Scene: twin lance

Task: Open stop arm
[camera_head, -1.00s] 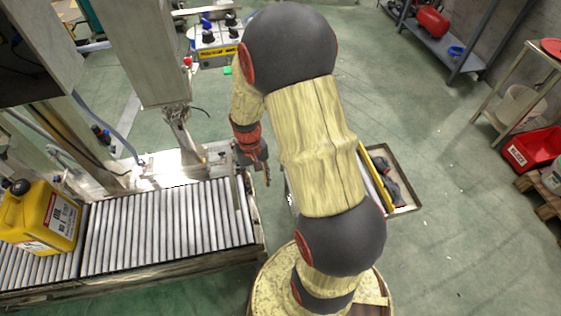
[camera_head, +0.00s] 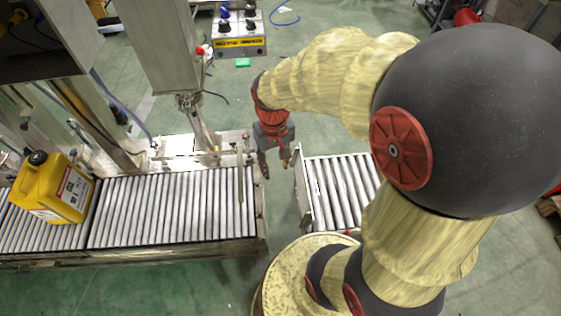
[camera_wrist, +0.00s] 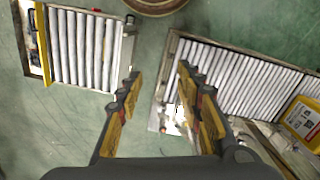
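A thin grey bar (camera_head: 240,183), which looks like the stop arm, lies along the rollers near the right end of the left roller conveyor (camera_head: 170,207) in the head view. I cannot clearly make out its hinge. My gripper (camera_head: 276,168) is just right of that end, pointing down over the gap between the two conveyors.
A second roller conveyor (camera_head: 342,190) stands right of the gap, partly hidden by my arm. A control box (camera_head: 238,32) is behind. Green floor is open behind the gap.

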